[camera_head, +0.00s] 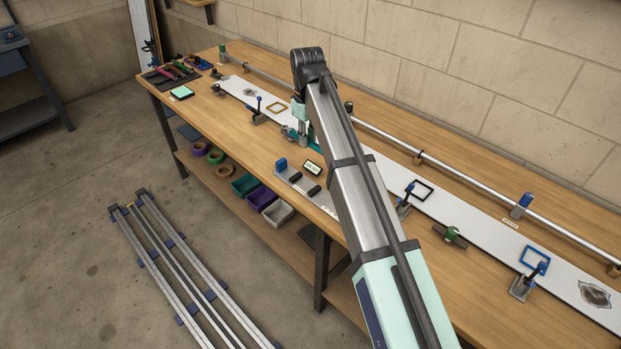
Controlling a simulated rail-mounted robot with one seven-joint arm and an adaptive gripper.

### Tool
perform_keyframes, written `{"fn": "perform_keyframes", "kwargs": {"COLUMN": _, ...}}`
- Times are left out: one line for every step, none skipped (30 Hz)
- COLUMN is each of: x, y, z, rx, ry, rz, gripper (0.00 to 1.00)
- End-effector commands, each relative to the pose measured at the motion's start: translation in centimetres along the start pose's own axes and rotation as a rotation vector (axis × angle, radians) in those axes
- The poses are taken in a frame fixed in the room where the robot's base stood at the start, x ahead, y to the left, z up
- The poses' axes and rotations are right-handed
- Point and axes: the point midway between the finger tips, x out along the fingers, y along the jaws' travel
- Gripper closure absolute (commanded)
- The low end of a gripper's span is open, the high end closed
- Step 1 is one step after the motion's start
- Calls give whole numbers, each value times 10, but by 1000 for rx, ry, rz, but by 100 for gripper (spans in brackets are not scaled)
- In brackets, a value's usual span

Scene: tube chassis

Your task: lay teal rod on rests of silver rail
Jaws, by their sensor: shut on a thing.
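My gripper (298,128) is over the long pale board on the bench, left of the picture's middle, and partly hidden by my arm. It is shut on the teal rod (289,133), of which only short teal parts show by the fingers. I cannot tell whether the rod touches what is below. A short silver rail (286,176) with dark raised pieces lies at the bench's front edge, nearer the camera than the gripper. My arm hides part of the bench just right of it. A long silver tube (470,199) runs along the back of the bench.
The pale board (450,211) carries upright clamps (404,200), (527,279) and coloured frames (422,190). Bins (277,211) sit on the shelf below. Bare wood (235,125) shows front left.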

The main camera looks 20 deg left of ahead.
Motion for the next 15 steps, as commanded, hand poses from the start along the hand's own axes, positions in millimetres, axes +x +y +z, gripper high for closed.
{"fn": "perform_keyframes", "kwargs": {"x": 12, "y": -1, "z": 2, "rx": 0, "ry": -2, "rz": -1, "gripper": 100}}
{"fn": "perform_keyframes", "kwargs": {"x": 20, "y": -1, "z": 2, "rx": 0, "ry": -3, "rz": -2, "gripper": 100}}
{"fn": "perform_keyframes", "kwargs": {"x": 29, "y": -1, "z": 2, "rx": 0, "ry": -3, "rz": -1, "gripper": 100}}
{"fn": "perform_keyframes", "kwargs": {"x": 37, "y": -1, "z": 2, "rx": 0, "ry": -2, "rz": -1, "gripper": 100}}
{"fn": "perform_keyframes", "kwargs": {"x": 44, "y": -1, "z": 2, "rx": 0, "ry": -3, "rz": -2, "gripper": 100}}
{"fn": "perform_keyframes", "kwargs": {"x": 53, "y": -1, "z": 2, "rx": 0, "ry": -2, "rz": -1, "gripper": 100}}
{"fn": "perform_keyframes", "kwargs": {"x": 61, "y": -1, "z": 2, "rx": 0, "ry": -3, "rz": -1, "gripper": 100}}
{"fn": "perform_keyframes", "kwargs": {"x": 68, "y": -1, "z": 2, "rx": 0, "ry": -3, "rz": -1, "gripper": 100}}
{"fn": "perform_keyframes", "kwargs": {"x": 76, "y": -1, "z": 2, "rx": 0, "ry": -2, "rz": -1, "gripper": 100}}
{"fn": "perform_keyframes", "kwargs": {"x": 82, "y": -1, "z": 2, "rx": 0, "ry": -2, "rz": -1, "gripper": 100}}
{"fn": "perform_keyframes", "kwargs": {"x": 88, "y": -1, "z": 2, "rx": 0, "ry": -2, "rz": -1, "gripper": 100}}
{"fn": "perform_keyframes", "kwargs": {"x": 94, "y": -1, "z": 1, "rx": 0, "ry": -1, "rz": 0, "gripper": 100}}
{"fn": "perform_keyframes", "kwargs": {"x": 99, "y": -1, "z": 1, "rx": 0, "ry": -1, "rz": 0, "gripper": 100}}
{"fn": "perform_keyframes", "kwargs": {"x": 102, "y": -1, "z": 1, "rx": 0, "ry": -1, "rz": -1, "gripper": 100}}
{"fn": "perform_keyframes", "kwargs": {"x": 106, "y": 0, "z": 1, "rx": 0, "ry": 0, "rz": 0, "gripper": 100}}
